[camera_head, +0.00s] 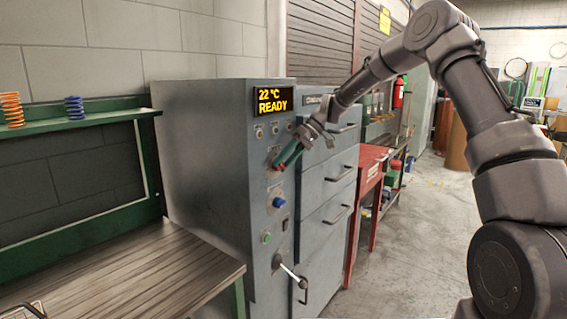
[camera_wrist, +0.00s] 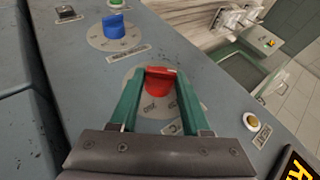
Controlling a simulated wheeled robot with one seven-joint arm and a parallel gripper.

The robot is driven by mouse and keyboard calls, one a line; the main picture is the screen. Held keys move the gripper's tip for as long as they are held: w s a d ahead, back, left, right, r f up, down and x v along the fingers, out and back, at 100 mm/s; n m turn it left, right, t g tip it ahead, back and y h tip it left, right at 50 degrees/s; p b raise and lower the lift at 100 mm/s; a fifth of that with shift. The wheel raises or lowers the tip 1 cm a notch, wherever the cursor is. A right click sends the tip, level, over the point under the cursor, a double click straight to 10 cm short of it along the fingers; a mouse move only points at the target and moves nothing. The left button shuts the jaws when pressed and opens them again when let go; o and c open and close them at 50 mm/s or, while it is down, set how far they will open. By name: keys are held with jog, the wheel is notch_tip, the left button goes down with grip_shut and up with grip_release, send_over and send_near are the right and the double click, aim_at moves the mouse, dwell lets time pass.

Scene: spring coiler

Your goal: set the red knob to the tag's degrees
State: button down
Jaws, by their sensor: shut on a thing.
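The red knob (camera_wrist: 158,82) sits on a round grey dial on the grey cabinet's front panel. My gripper (camera_wrist: 160,84) has its green fingers on both sides of the red knob and is shut on it. In the head view my gripper (camera_head: 283,165) reaches the panel from the right, and the red knob is only partly visible at the fingertips. The display (camera_head: 272,101) above reads "22 °C READY".
A blue knob (camera_head: 279,202) is below the red one, with a green button (camera_head: 266,238) and a lever (camera_head: 290,272) lower down. A wooden-topped bench (camera_head: 120,270) stands at left. A drawer cabinet (camera_head: 325,200) adjoins at right. Open floor lies further right.

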jog(key=shift+c, duration=2)
grip_release()
jog(key=v, duration=1)
jog(key=shift+d+r, duration=0.25)
jog(key=shift+d, duration=0.05)
jog(key=shift+w, duration=0.15)
